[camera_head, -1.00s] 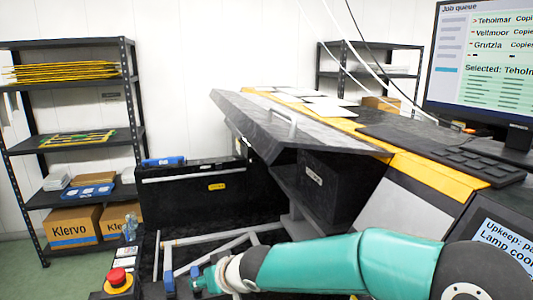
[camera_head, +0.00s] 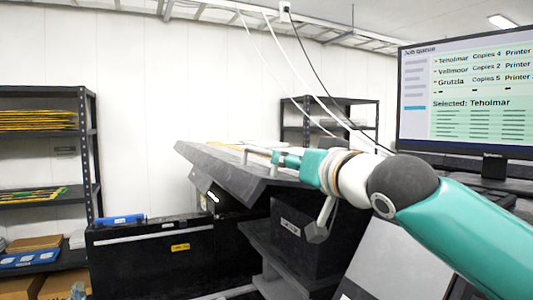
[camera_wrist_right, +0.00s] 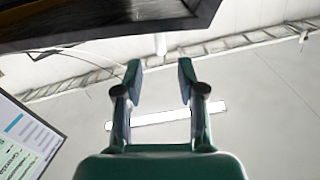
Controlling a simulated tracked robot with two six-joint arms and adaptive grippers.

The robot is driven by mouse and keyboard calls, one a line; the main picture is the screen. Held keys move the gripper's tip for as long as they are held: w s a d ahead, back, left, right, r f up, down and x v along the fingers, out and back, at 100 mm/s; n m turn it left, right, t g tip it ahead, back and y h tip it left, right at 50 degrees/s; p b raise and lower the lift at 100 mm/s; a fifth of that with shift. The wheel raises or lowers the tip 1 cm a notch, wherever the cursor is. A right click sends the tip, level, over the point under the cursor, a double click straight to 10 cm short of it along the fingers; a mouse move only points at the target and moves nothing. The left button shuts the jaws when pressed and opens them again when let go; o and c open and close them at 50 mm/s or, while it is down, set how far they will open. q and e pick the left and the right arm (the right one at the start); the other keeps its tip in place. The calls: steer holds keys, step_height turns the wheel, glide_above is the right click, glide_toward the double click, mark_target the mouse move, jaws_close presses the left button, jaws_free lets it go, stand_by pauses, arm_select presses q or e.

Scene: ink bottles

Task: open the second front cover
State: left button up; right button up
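A dark grey cover (camera_head: 212,168) with a slanted front edge is tilted up above the machine in the head view. A pale handle bar (camera_head: 256,150) shows on its top side. My right gripper (camera_head: 268,155) is at the handle, reaching in from the right. Whether it touches the handle is unclear. In the wrist view its fingers (camera_wrist_right: 158,88) are apart with nothing clearly between them. A dark panel (camera_wrist_right: 95,22) fills the top of that view. Black front panels (camera_head: 140,265) and (camera_head: 295,245) sit below the tilted cover. Which one is the second front cover is not clear. My left gripper is out of view.
A monitor (camera_head: 465,95) stands at the right behind my arm. A shelf (camera_head: 88,150) with yellow stacks and boxes is at the left. Another shelf (camera_head: 305,120) is behind. White and black cables hang from the ceiling behind the machine.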

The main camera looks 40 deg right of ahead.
mark_target(265, 155)
steer(key=p+x, duration=0.3)
steer(key=x, duration=0.8)
jaws_close()
steer(key=shift+f, duration=0.1)
